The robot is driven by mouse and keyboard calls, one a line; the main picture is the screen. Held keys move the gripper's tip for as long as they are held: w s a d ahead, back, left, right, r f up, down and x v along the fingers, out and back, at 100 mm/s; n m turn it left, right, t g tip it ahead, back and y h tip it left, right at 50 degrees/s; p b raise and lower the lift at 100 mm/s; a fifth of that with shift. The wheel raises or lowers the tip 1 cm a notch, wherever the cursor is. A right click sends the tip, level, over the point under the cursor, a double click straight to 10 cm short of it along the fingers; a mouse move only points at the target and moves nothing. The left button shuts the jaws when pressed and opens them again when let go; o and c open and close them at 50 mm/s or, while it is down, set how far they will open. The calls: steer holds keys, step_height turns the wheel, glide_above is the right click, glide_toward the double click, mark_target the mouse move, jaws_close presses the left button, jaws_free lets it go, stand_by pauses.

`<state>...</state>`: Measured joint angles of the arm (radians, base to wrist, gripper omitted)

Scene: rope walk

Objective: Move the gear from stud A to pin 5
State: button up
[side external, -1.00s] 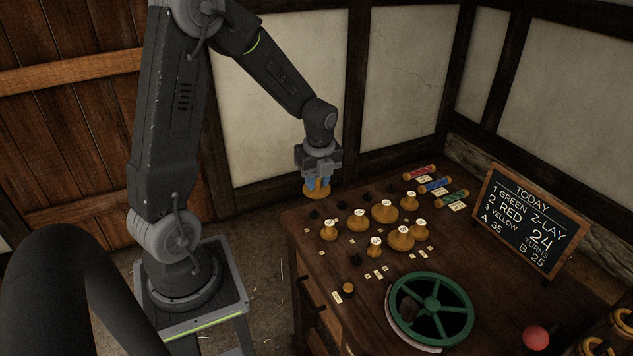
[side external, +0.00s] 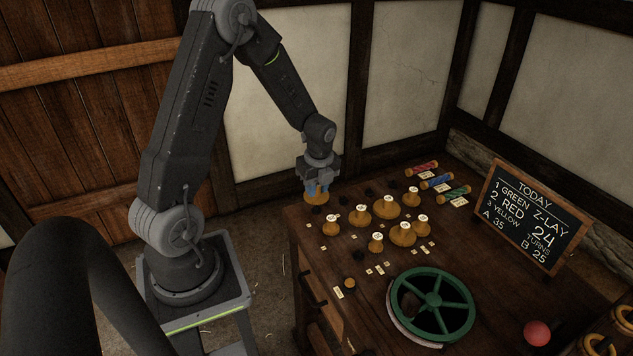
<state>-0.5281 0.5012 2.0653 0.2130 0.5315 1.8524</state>
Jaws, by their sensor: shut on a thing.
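My gripper (side external: 318,188) is shut on a brass-coloured gear (side external: 316,198). It holds the gear flat at the bench's far left corner, near the back row of dark pins. I cannot tell whether the gear touches a pin or hangs just above one. Several other brass gears with white caps (side external: 384,207) stand on the bench to the right. The labels for stud A and pin 5 are too small to read.
A green spoked wheel (side external: 432,333) lies on the near part of the wooden bench (side external: 470,262). Red, blue and green bobbins (side external: 437,181) lie at the back. A chalkboard (side external: 529,215) stands at the right, with a red knob (side external: 537,333) in front of it.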

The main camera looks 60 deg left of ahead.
steer(key=shift+f, duration=1.55)
steer(key=shift+f, duration=0.55)
steer(key=o, duration=0.9)
steer(key=shift+r, duration=4)
